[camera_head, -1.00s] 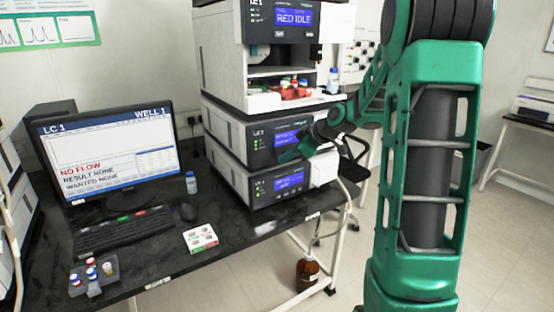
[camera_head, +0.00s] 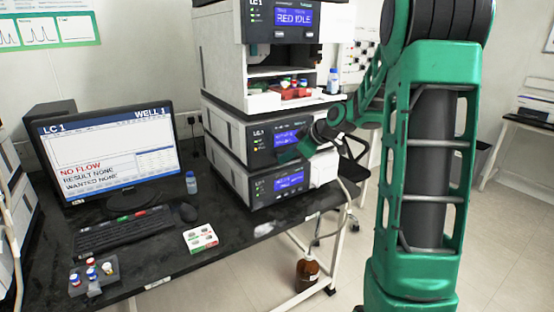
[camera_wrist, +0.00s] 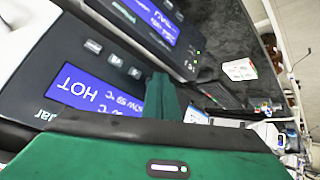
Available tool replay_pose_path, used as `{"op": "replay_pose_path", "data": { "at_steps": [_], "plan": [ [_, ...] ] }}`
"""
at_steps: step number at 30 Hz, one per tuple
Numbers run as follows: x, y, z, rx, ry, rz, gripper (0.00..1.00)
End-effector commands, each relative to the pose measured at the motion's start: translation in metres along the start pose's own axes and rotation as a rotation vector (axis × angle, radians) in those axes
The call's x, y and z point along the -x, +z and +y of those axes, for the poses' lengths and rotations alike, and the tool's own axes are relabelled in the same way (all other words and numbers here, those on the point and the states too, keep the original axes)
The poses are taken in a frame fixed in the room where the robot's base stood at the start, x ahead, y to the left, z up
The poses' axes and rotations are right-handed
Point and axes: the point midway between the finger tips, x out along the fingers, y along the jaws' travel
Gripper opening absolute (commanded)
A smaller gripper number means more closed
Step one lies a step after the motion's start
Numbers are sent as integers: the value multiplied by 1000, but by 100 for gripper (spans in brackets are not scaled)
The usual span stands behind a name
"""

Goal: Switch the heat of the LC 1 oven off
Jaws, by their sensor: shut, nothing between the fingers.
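The LC 1 oven is the middle grey unit (camera_head: 228,127) of the stack. In the wrist view its panel (camera_wrist: 30,88) appears upside down, with a blue display (camera_wrist: 92,92) reading HOT and a temperature line that seems to say NOW 59 °C. A row of small keys (camera_wrist: 114,60) lies beside the display. My gripper (camera_wrist: 162,88) is shut and empty, with its green fingertips at the panel just past the row of keys. I cannot tell whether they touch it. In the head view my gripper (camera_head: 288,155) hides part of the oven's front.
A lit unit (camera_head: 272,187) stands below the oven, and a unit reading RED IDLE (camera_head: 293,15) stands above it. A monitor (camera_head: 110,150), keyboard (camera_head: 122,229) and vial rack (camera_head: 93,276) share the dark bench. A brown bottle (camera_head: 307,272) stands below.

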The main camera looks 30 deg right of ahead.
Motion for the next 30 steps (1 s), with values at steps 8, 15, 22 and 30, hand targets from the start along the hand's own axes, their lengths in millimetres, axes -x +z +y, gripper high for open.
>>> {"op": "replay_pose_path", "data": {
  "at_steps": [8,15,22,30],
  "plan": [
    [8,6,-6,-1,0,0,0],
    [9,6,-6,-1,0,0,0],
    [16,11,-11,-1,0,0,0],
    [32,24,-23,-1,1,-1,0]
  ]
}}
